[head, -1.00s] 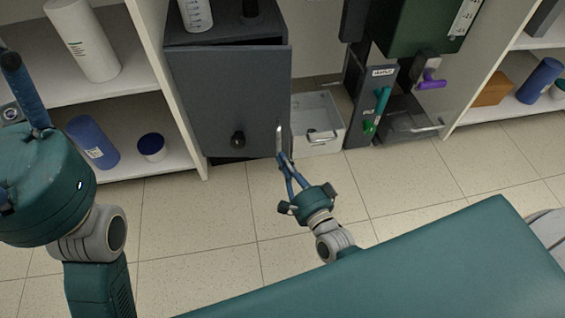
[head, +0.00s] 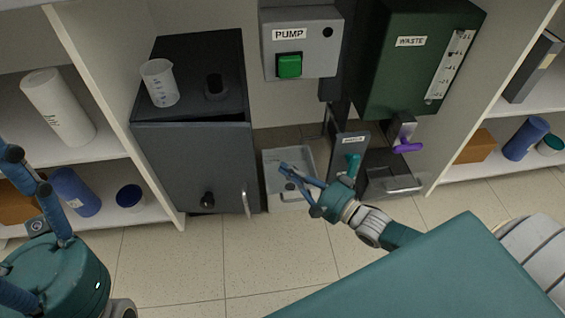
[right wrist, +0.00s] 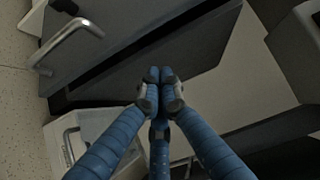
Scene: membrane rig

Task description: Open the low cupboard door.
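The low cupboard is a dark grey box (head: 190,75) at left centre in the head view. Its door (head: 180,165) has a silver bar handle (head: 245,201) near the right edge and looks slightly ajar. The handle (right wrist: 68,42) also shows at upper left in the right wrist view, on the door panel (right wrist: 130,35). My right gripper (head: 284,168) is right of the door, apart from the handle, over the pale bin. In the wrist view its fingertips (right wrist: 160,76) meet with nothing between them. My left gripper (head: 40,205) is at the left edge, fingers spread and empty, partly cut off.
A beaker (head: 160,82) stands on the cupboard. A black knob (head: 207,199) is low on the door. A pale bin (head: 270,165) stands to the right. The pump box (head: 310,50) and waste unit (head: 400,80) are beyond. Floor (head: 170,265) in front is clear.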

